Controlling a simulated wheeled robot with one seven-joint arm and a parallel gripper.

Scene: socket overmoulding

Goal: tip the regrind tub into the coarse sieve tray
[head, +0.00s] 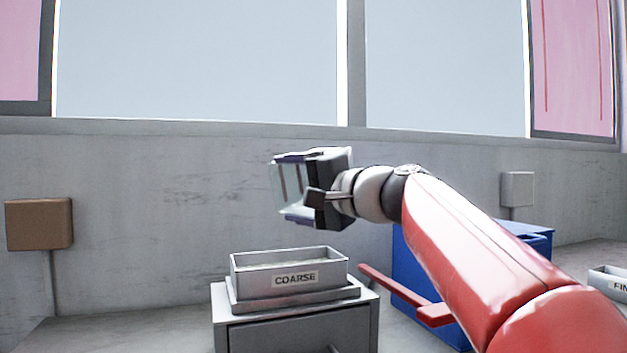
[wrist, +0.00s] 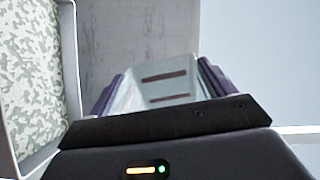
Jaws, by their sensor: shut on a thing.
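My gripper (head: 312,190) is shut on the pale, translucent regrind tub (head: 289,181), high above the coarse sieve tray. The tub also shows between my purple-edged fingers (wrist: 160,92) in the wrist view, with two dark reddish stripes on it. The wrist picture is rolled well over, and the tub appears tipped on its side; I cannot see into it. The coarse sieve tray (head: 252,279), a grey box labelled COARSE, sits upright below the tub. In the wrist view, a grey-rimmed tray (wrist: 70,60) at the left, apparently the coarse one, shows a speckled pale green-grey inside.
The coarse tray stands on a grey cabinet (head: 290,335). A blue container (head: 405,262) with red bars beside it is to the right, behind my arm. A white tray (head: 606,283) labelled "FIN", partly cut off, is at the far right. Air around the tub is clear.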

